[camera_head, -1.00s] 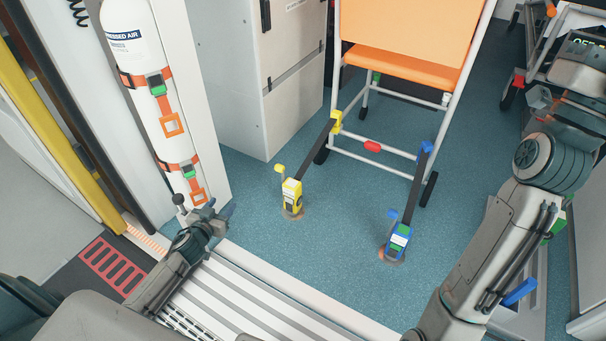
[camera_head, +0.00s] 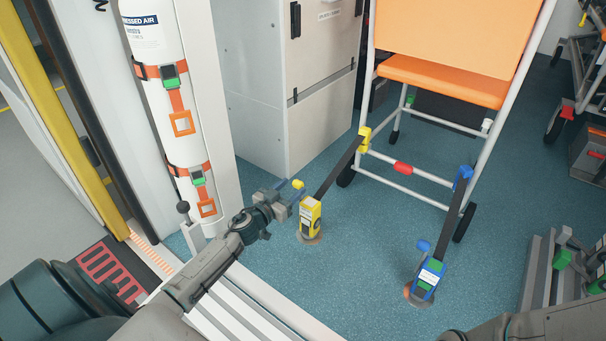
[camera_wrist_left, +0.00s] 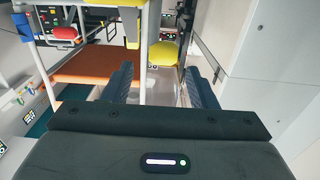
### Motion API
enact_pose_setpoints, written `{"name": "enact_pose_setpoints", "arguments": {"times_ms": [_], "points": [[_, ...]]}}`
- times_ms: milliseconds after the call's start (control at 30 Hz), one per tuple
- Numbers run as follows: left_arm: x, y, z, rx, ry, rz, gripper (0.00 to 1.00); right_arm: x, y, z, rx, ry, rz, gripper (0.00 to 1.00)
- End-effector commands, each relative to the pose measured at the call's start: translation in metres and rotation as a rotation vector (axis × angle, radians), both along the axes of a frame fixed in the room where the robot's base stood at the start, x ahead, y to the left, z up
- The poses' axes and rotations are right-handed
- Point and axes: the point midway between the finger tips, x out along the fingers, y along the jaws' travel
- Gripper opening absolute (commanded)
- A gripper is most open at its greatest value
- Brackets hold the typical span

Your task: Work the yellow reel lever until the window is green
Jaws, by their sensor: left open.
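The yellow reel (camera_head: 309,219) stands on a round floor plate and its dark strap runs up to a yellow fitting on the chair frame. Its lever has a yellow knob (camera_head: 297,184) at the upper left of the reel. My left gripper (camera_head: 287,197) is open at the lever, close beside the reel. In the left wrist view the yellow knob (camera_wrist_left: 163,53) shows between and beyond the two open fingers (camera_wrist_left: 158,85). I cannot make out any green on the yellow reel; its window is too small to read. My right gripper is out of view.
A blue reel (camera_head: 427,281) with a green patch stands to the right. The wheeled chair (camera_head: 440,77) with orange seat stands behind both reels. A white cabinet (camera_head: 262,110) and an air cylinder (camera_head: 180,120) stand at the left. Blue floor between the reels is clear.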

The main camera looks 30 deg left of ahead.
Motion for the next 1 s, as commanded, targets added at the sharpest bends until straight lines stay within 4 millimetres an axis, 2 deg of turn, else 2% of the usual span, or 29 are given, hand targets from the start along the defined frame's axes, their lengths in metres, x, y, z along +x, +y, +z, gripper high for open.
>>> {"name": "enact_pose_setpoints", "arguments": {"times_ms": [100, 200, 333, 500, 767, 800, 867, 1000], "points": [[0.023, -0.002, 0.000, -0.002, -0.001, 0.002, 0.53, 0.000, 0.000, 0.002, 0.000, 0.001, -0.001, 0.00], [0.038, -0.003, -0.001, -0.002, 0.000, 0.001, 0.53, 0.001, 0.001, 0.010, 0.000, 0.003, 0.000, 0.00], [0.052, -0.004, -0.002, 0.000, 0.000, 0.001, 0.53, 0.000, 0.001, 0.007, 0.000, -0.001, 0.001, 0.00], [0.061, -0.005, -0.002, -0.001, 0.001, 0.000, 0.53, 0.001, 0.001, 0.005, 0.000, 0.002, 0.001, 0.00], [0.062, -0.005, -0.002, 0.000, 0.002, 0.000, 0.53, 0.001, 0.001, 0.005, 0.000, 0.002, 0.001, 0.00], [0.062, -0.005, -0.002, 0.000, 0.002, 0.000, 0.51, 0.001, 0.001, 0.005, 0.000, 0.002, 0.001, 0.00], [0.062, -0.005, -0.002, 0.000, 0.002, 0.000, 0.39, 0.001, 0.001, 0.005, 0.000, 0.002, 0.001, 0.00], [0.062, -0.005, -0.002, 0.000, 0.002, 0.000, 0.11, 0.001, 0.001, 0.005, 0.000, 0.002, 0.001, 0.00]]}}
